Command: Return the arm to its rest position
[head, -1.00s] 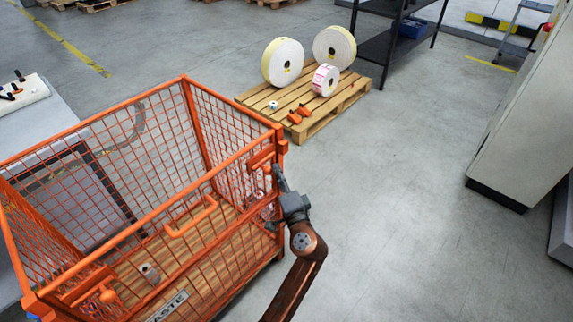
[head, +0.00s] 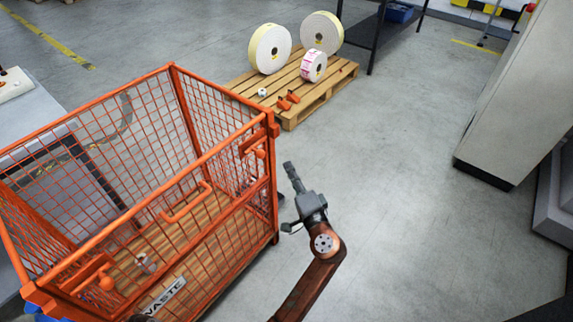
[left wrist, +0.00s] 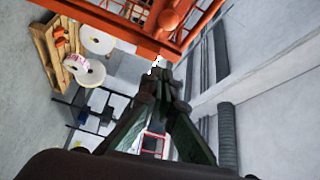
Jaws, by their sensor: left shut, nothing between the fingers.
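My left gripper (head: 290,168) is shut and empty. In the head view it stands up just right of the orange wire-mesh cage (head: 150,207), apart from it, over bare floor. In the left wrist view the shut fingers (left wrist: 160,72) point up toward the orange cage frame (left wrist: 140,28). My brown arm (head: 312,280) reaches in from the bottom of the head view. My right gripper is in neither view.
The cage has a waste sign (head: 165,297) and a small roll (head: 146,264) inside. A wooden pallet (head: 318,98) behind holds several label rolls and two orange items (head: 288,100). A grey cabinet (head: 515,100) stands at the right. The floor between is clear.

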